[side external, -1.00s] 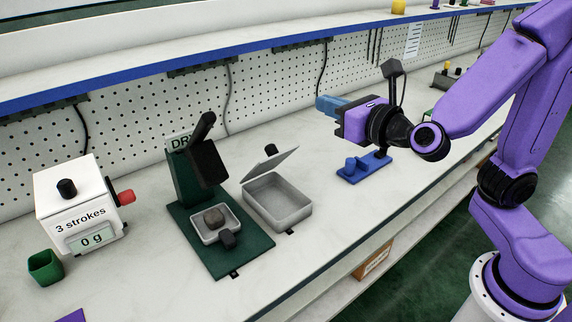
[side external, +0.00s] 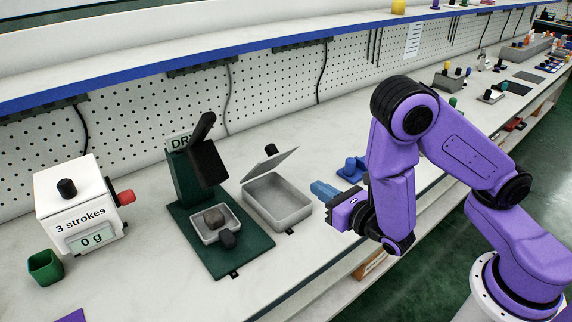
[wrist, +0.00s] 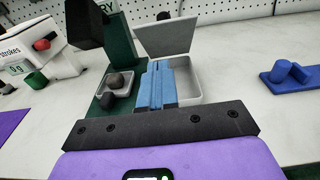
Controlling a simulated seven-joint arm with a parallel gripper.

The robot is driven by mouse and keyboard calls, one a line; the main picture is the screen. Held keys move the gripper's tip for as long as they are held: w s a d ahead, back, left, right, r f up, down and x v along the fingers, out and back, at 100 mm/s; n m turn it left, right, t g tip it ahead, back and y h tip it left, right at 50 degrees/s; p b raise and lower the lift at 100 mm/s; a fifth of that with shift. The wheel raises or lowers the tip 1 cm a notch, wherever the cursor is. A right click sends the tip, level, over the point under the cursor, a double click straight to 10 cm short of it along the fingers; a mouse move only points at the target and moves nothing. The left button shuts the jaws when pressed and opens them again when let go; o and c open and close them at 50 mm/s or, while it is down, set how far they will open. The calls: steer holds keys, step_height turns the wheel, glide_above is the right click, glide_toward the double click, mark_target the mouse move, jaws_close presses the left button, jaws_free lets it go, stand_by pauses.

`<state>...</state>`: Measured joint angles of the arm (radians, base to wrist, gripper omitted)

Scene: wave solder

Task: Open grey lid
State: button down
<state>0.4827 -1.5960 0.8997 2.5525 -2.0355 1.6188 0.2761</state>
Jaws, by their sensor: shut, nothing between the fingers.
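The grey lid (side external: 272,165) stands tilted open at the back of a grey box (side external: 278,198), and the box looks empty. The lid also shows in the wrist view (wrist: 165,38), raised behind the open box (wrist: 185,80). My gripper (side external: 318,190) has blue fingers, which are shut with nothing between them. In the side view it is just to the right of the box, apart from the lid. In the wrist view the fingers (wrist: 157,80) overlap the left part of the box opening; I cannot tell their exact height there.
Left of the box is a green press stand (side external: 185,180) with a raised black head and a small tray (side external: 215,221) holding a dark lump. A white dispenser box (side external: 80,205) and green cup (side external: 45,267) are farther left. A blue fixture (side external: 352,169) sits behind my gripper.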

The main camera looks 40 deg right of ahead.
steer(key=f, duration=0.2)
glide_toward(275, 155)
step_height(275, 155, down, 4)
steer(key=w, duration=0.3)
steer(key=w+r, duration=0.1)
steer(key=w, duration=0.1)
steer(key=shift+w+d+r, duration=0.2)
steer(key=shift+d, duration=0.1)
steer(key=shift+w+r, duration=0.35)
steer(key=shift+w, duration=0.05)
steer(key=shift+w+r, duration=0.1)
steer(key=shift+w+r+g, duration=0.9)
steer(key=shift+w+r, duration=0.2)
steer(key=shift+r, duration=0.1)
steer(key=w+g, duration=0.1)
steer(key=w+r+g, duration=0.1)
steer(key=g, duration=0.1)
steer(key=shift+w+r, duration=0.1)
steer(key=shift+r, duration=0.15)
steer(key=shift+w+r, duration=0.35)
steer(key=shift+w, duration=0.45)
steer(key=shift+w+r, duration=0.35)
steer(key=shift+w, duration=0.45)
steer(key=shift+w+r, duration=0.35)
steer(key=shift+w, duration=0.5)
